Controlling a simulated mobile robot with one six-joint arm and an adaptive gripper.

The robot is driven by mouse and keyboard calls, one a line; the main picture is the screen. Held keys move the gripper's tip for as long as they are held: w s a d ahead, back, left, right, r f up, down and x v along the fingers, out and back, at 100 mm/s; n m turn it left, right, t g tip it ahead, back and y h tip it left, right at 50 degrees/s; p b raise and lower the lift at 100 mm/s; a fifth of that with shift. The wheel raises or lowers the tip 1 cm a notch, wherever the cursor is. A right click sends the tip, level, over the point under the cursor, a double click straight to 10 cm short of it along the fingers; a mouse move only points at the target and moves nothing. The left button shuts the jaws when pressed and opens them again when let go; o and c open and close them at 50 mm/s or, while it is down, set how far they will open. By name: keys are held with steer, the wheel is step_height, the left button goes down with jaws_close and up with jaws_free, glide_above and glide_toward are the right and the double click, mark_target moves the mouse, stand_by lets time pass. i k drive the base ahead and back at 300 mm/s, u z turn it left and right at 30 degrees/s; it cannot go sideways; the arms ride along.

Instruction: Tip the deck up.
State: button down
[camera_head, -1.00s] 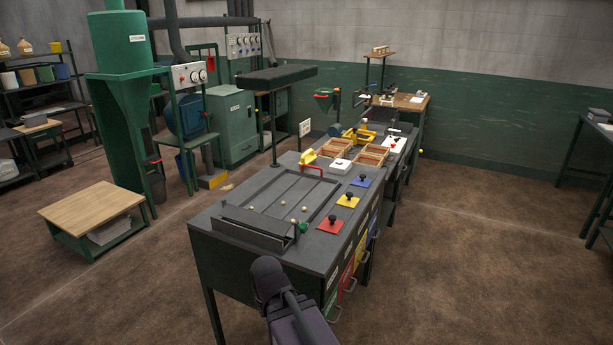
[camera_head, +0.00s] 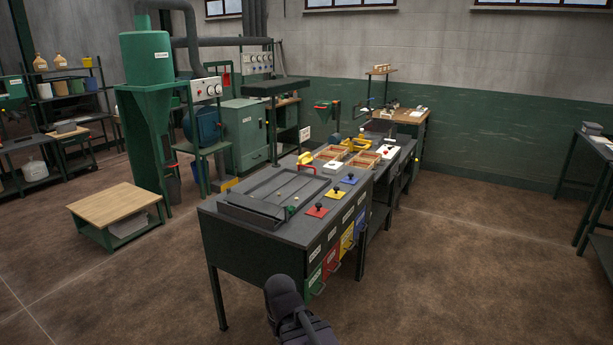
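The deck appears to be the dark grey recessed tray (camera_head: 265,187) set in the top of the near workbench (camera_head: 240,234). It lies flat, with a few small pale balls (camera_head: 278,197) on it. A red bar handle (camera_head: 307,168) stands at its far end. A dark raised trough (camera_head: 250,213) runs across its near end, with a green knob (camera_head: 291,210) at the right corner. Part of my arm shows at the bottom, in front of the bench. My gripper cannot be made out, and nothing is seen touching the deck or handle.
Wooden trays (camera_head: 363,160) sit farther back. A low wooden-topped table (camera_head: 115,204) stands left. The floor right of the bench is clear.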

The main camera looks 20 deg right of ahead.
mark_target(292, 183)
steer(key=k, duration=0.3)
steer(key=z, duration=0.6)
steer(key=i, duration=0.95)
steer(key=z, duration=0.75)
steer(key=i, duration=1.55)
steer(key=u, duration=0.35)
steer(key=i, duration=0.75)
steer(key=u, duration=0.05)
